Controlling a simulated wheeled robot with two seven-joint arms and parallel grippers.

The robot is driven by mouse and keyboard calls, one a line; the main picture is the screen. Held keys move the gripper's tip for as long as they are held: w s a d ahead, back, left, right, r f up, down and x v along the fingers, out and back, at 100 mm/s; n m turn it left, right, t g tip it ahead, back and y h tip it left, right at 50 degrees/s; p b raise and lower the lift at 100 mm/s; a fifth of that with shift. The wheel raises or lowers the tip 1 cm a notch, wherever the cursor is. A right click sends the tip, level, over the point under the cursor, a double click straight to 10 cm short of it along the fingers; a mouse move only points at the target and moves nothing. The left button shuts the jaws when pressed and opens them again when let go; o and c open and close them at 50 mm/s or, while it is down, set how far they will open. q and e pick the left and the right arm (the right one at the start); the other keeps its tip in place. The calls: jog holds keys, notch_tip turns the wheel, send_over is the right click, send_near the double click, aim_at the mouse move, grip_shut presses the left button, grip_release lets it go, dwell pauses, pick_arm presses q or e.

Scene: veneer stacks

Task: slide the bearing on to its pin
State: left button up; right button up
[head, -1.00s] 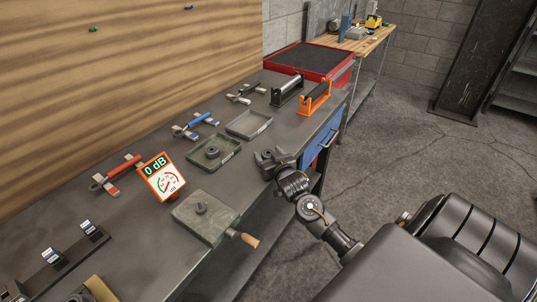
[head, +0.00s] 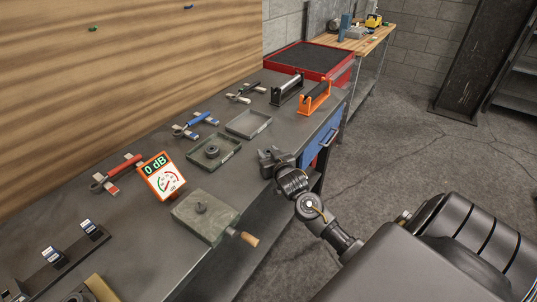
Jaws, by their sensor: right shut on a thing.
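My right gripper (head: 270,158) is over the front edge of the bench, right of the shallow green tray. It is shut on a small dark thing, seemingly the bearing, which is hard to tell apart from the jaws. A short upright pin (head: 201,207) stands on a grey-green block (head: 212,226) with a wooden handle, nearer and to the left of the gripper. The gripper is well apart from the pin. A round dark ring-like part (head: 212,151) lies in the green tray (head: 230,157). My left gripper is not in view.
A gauge reading 0 dB (head: 161,176) stands left of the block. The bench top (head: 130,222) is bare left of the block.

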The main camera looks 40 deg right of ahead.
jog(key=shift+r, duration=0.4)
notch_tip(320, 180, up, 2)
jog(key=shift+r+b, duration=0.15)
jog(key=shift+b, duration=0.25)
jog(key=s+a+r, duration=0.2)
jog(key=s+r, duration=0.8)
jog(key=s, duration=0.4)
jog(key=a+f+n+y, duration=0.1)
jog(key=a, duration=0.6)
jog(key=w+a+n+y, duration=0.1)
jog(key=a+y, duration=0.1)
jog(key=a, duration=0.5)
jog(key=a+f+n+t+y, duration=0.1)
jog(key=a, duration=0.6)
jog(key=shift+w+a+f+y, duration=0.3)
jog(key=shift+w+f+y, duration=0.05)
jog(key=shift+w+y, duration=0.05)
jog(key=shift+d, duration=0.15)
